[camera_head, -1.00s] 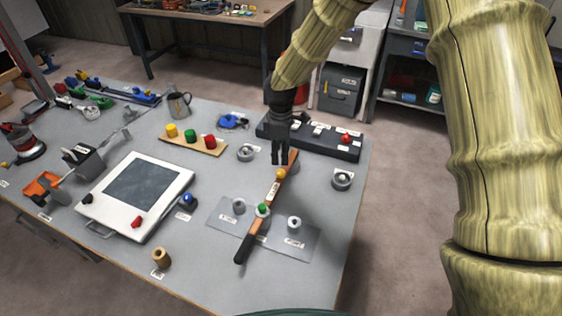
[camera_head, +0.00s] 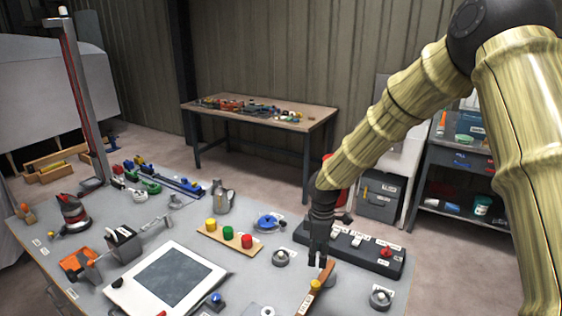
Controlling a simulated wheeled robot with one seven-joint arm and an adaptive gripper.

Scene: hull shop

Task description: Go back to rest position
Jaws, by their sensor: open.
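My gripper (camera_head: 318,260) is in the head view at the end of my arm, pointing down over the right part of the grey table (camera_head: 180,232). Its jaws are open, and I see nothing held between them. A black strip (camera_head: 352,247) with white labels and a red knob lies behind and to the right of the gripper.
A wooden rack (camera_head: 228,240) with yellow, green and red knobs stands left of my gripper. A white framed panel (camera_head: 215,272) lies front left. A metal jug (camera_head: 222,198) stands behind the rack.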

